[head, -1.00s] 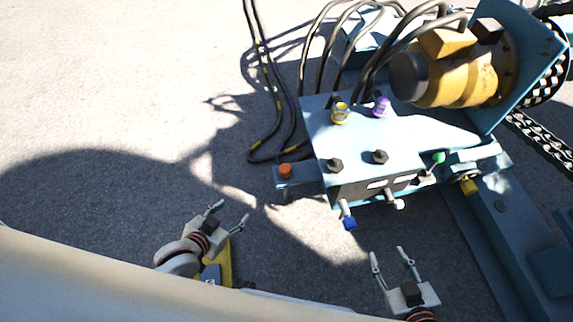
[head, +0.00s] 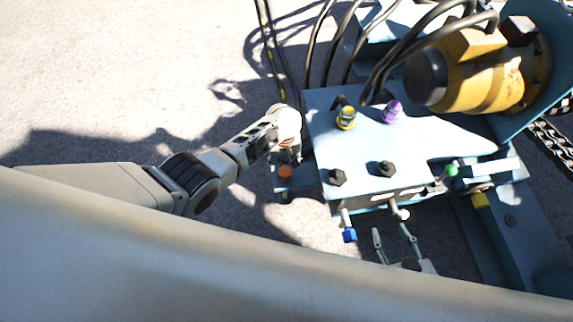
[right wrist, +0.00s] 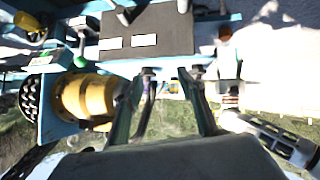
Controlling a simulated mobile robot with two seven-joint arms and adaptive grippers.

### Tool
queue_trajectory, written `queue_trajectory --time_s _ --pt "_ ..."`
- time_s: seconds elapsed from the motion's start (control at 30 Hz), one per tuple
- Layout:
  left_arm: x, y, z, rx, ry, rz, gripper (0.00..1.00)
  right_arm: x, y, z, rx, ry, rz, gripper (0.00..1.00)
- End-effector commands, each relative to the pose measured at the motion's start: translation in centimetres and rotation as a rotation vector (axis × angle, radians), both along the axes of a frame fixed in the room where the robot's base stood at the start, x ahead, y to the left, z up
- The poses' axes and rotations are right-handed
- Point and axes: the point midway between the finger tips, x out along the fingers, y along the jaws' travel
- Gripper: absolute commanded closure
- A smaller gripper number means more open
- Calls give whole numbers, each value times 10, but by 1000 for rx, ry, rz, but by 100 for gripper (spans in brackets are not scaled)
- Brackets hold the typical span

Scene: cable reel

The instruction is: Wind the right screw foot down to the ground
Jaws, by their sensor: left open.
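The reel machine's blue housing (head: 410,140) has a bracket at each front end. An orange knob (head: 285,172) is on the left bracket and a yellow block (head: 480,200) is on the right one. I cannot tell from the view which is the right screw foot. My left gripper (head: 294,158) is right by the orange knob, open, its fingers partly hidden by the hand. I cannot tell if it touches the knob. My right gripper (head: 392,232) is open and empty below the housing's front edge; its two fingers also show apart in the right wrist view (right wrist: 172,74).
Blue (head: 349,235) and white (head: 401,213) knobs stick out of the front, close to my right fingers. A green knob (head: 451,169) is further right. Black hoses (head: 320,45) rise behind, beside a yellow motor (head: 470,80). Open pavement (head: 90,80) lies left.

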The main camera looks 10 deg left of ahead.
Motion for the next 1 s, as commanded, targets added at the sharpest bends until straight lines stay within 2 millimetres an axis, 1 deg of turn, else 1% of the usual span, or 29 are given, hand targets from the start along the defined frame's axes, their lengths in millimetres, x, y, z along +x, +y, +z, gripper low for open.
queue_trajectory --time_s 0.07,0.13,0.3,0.4,0.53,0.6,0.73,1.0 --pt "-1 -1 -3 5 13 8 49 -3 0 -5 0 9 0 60" --pt "-3 0 -10 7 19 11 49 -7 1 -12 1 20 1 60" --pt "-6 0 -40 8 26 10 49 -18 5 -26 9 45 7 60" --pt "-7 1 -56 8 26 10 49 -17 10 -24 18 40 16 60" --pt "-6 1 -70 8 24 9 49 -10 13 -19 22 25 25 60" --pt "-4 0 -75 7 20 9 49 -5 13 -16 22 14 27 60" --pt "-1 0 -78 6 14 9 49 2 14 -8 25 -6 26 60" --pt "1 0 -75 6 9 9 49 3 14 -6 26 -11 26 60"
